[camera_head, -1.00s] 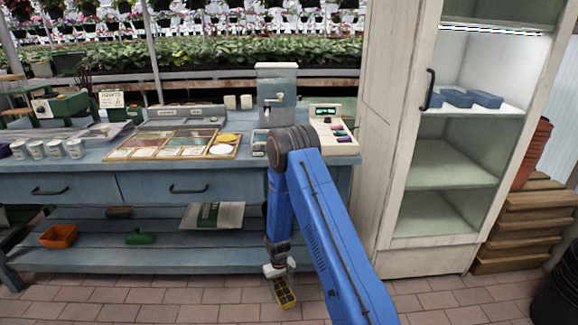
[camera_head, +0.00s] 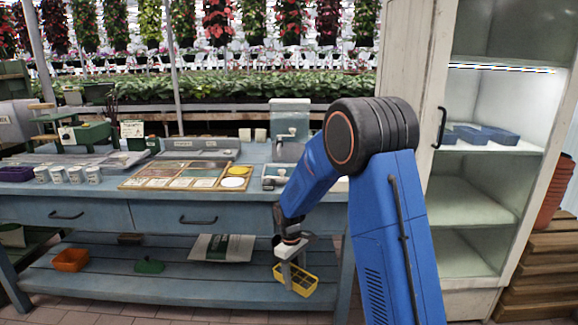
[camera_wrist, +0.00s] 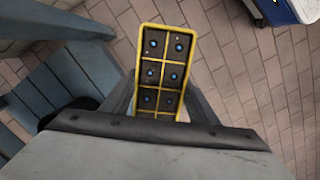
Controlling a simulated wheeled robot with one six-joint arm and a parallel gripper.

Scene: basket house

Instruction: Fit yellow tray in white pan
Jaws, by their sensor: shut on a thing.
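The yellow tray (camera_head: 309,287) has a yellow rim and dark compartments in two rows. My gripper (camera_head: 288,266) is shut on it and holds it in the air in front of the bench's lower shelf. In the wrist view the tray (camera_wrist: 163,62) sticks out beyond the fingers, with small blue-grey dots in its compartments. No white pan can be picked out surely. A shallow white-rimmed item (camera_head: 273,180) stands on the bench top, partly hidden by my arm, and may be it.
The blue bench (camera_head: 150,214) has a sectioned wooden board (camera_head: 127,185) and white cups (camera_head: 67,174) on top. Its lower shelf holds an orange bin (camera_head: 71,260) and a green item (camera_head: 150,265). A tall white cabinet (camera_head: 403,80) stands at right.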

